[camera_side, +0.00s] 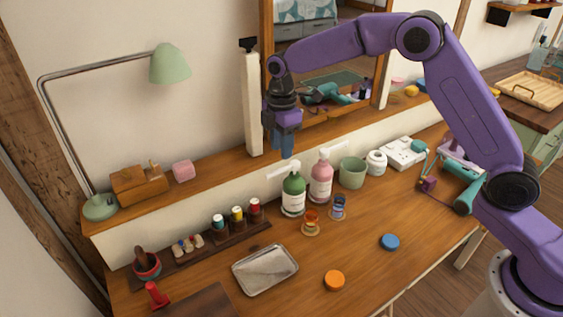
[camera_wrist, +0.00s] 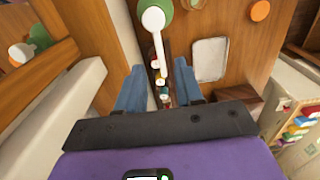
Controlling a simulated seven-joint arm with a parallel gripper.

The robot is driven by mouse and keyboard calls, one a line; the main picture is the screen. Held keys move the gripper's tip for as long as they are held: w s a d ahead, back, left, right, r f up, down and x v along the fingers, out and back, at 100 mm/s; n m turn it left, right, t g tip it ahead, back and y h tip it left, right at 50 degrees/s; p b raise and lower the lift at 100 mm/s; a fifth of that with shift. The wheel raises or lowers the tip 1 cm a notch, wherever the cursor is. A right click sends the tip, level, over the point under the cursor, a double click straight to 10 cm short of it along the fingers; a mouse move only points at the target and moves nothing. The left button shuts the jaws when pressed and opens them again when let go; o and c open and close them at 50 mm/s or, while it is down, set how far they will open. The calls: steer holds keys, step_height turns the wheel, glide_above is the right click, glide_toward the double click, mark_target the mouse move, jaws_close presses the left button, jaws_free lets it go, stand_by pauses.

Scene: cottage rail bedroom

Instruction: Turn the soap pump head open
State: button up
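Two pump bottles stand upright near the back of the desk, a green one (camera_side: 293,197) and a pink one (camera_side: 321,182), both with white pump heads. I cannot tell which one the task means. My gripper (camera_side: 286,152) points down above the green bottle, apart from it. In the wrist view my gripper (camera_wrist: 159,85) is open, its two blue fingers apart with nothing held. The green bottle (camera_wrist: 167,20) shows at the top there, beyond the fingertips. Its white pump head (camera_wrist: 153,18) has its spout pointing down the picture, toward the gap between the fingers.
A metal tray (camera_side: 265,270), a rack of small bottles (camera_side: 220,240), an orange jar (camera_side: 311,224) and a blue jar (camera_side: 338,207) stand near. A green cup (camera_side: 352,172) is right of the pink bottle. A raised shelf (camera_side: 220,172) and mirror post (camera_side: 253,105) lie behind.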

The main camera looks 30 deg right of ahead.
mark_target(281, 168)
step_height(281, 168, down, 6)
steer(key=shift+r, duration=0.1)
stand_by(0.4)
jaws_close()
stand_by(1.2)
